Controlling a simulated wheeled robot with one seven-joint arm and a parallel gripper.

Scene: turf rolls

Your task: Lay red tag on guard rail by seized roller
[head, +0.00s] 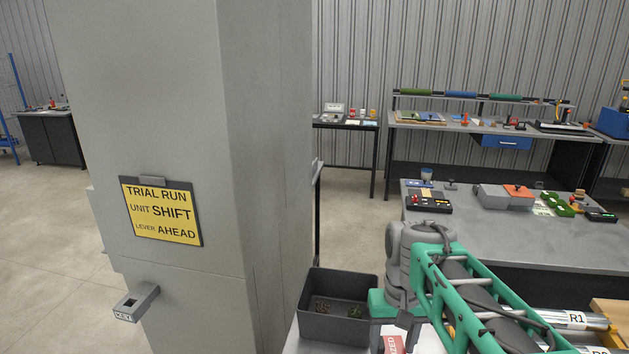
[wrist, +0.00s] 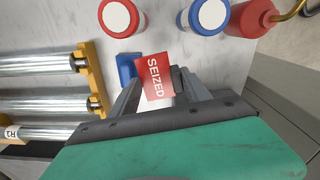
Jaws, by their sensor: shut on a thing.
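The red tag (wrist: 154,72), printed SEIZED, is between the fingers of my gripper (wrist: 157,84) in the wrist view, and the gripper is shut on it. The tag is face up to the camera, over a pale bench top. In the head view only part of the tag (head: 394,343) shows at the bottom edge, by my arm. Shiny rollers (wrist: 38,65) lie at the left of the wrist view, their ends in a yellow rail (wrist: 88,75). One roller label, R1 (head: 575,317), reads in the head view. I cannot tell which roller is seized.
A blue block (wrist: 126,66) lies beside the tag. Red-rimmed (wrist: 119,16) and blue-rimmed (wrist: 206,14) white-topped containers and a red oil can (wrist: 251,18) stand close by. A dark bin (head: 337,307) sits left of my arm. A large grey pillar (head: 185,90) stands left.

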